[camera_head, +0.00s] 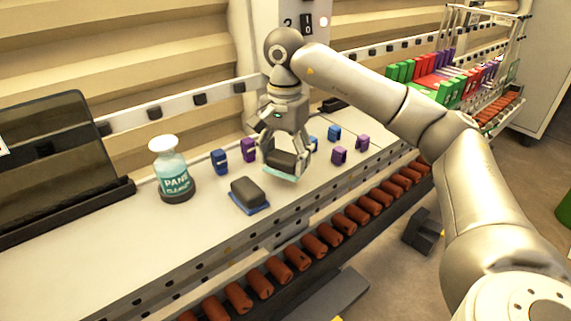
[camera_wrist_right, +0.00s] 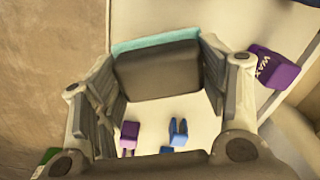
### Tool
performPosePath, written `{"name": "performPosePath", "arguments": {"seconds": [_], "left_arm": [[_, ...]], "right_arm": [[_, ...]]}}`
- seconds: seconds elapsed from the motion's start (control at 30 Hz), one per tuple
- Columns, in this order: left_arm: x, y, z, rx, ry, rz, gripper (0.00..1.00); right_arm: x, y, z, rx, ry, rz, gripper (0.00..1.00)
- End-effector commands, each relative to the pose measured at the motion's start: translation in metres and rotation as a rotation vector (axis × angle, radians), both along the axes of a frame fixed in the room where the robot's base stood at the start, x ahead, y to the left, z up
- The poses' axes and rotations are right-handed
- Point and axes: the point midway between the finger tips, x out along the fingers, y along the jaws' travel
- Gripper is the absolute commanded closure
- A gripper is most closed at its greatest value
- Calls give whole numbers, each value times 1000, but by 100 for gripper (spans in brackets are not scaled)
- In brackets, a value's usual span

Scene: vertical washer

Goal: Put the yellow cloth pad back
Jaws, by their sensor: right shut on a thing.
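My right gripper (camera_head: 284,160) is shut on a dark grey block pad (camera_head: 287,161) with a pale teal cloth underside. It holds the pad over the white bench, tilted; any gap to the surface is hard to judge. In the right wrist view the gripper (camera_wrist_right: 158,75) has a finger on each side of the pad (camera_wrist_right: 158,70), and the teal edge shows along its far side. A second dark pad with a blue cloth underside (camera_head: 249,195) lies on the bench to the left. No yellow cloth shows in either view. My left gripper is not in view.
A pane cleaner bottle (camera_head: 172,172) stands left on the bench (camera_head: 110,240). Small blue clamps (camera_head: 220,161) and purple clamps (camera_head: 339,155) stand around my gripper. Brown rollers (camera_head: 328,233) line the front edge. A rack of coloured pieces (camera_head: 445,78) is at the back right.

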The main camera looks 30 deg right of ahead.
Motion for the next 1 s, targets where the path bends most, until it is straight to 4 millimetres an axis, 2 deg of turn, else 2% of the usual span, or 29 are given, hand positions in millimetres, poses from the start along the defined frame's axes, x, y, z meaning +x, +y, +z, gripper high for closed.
{"name": "performPosePath", "arguments": {"seconds": [0.2,0.37,0.57,0.6,0.73,1.0], "left_arm": [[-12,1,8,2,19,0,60],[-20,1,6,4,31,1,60],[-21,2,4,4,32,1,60],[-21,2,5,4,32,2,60],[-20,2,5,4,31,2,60],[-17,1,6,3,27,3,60]], "right_arm": [[0,-3,-29,-1,3,-2,53],[0,-2,-32,-1,0,-1,53],[0,-2,-35,0,1,-1,53],[0,-2,-34,0,1,-1,28],[0,-2,-33,0,1,-1,12],[0,-2,-33,0,1,-1,12]]}}
